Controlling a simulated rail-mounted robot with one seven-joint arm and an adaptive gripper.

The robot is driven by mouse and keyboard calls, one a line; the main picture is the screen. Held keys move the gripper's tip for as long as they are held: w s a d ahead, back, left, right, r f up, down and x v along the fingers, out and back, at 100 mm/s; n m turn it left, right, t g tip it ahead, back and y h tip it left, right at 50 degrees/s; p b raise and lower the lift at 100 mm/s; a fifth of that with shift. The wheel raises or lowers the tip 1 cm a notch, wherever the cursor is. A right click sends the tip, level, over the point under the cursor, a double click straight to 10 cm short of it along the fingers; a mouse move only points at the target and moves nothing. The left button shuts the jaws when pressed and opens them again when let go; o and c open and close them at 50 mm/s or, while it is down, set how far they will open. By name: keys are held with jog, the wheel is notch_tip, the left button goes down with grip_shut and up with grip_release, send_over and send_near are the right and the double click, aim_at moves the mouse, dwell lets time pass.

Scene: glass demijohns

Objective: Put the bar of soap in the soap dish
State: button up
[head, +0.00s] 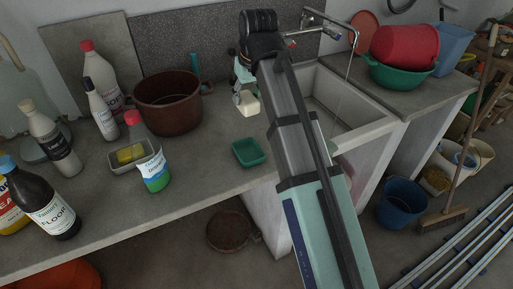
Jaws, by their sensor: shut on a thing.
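My gripper (244,93) is shut on a cream-white bar of soap (247,105). It holds the soap in the air above the grey counter, in front of the dark splashback. A small green rectangular dish (249,153), which looks like the soap dish, sits near the counter's front edge. It looks empty. The soap shows above and slightly left of this dish in the picture, apart from it. The gripper's fingertips are small here and partly hidden by the soap.
A brown pot (168,104) stands left of my gripper. Several bottles and a tray (120,165) with a yellow sponge stand further left. A sink (345,100) lies to the right, partly behind my arm. The counter around the green dish is clear.

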notch_tip(320, 180, down, 19)
jog(key=p, duration=0.3)
jog(key=shift+r, duration=0.1)
dwell(0.5)
jog(key=o, duration=1.4)
jog(key=b+v, duration=0.1)
jog(key=v, duration=1.1)
jog(key=shift+b, duration=0.35)
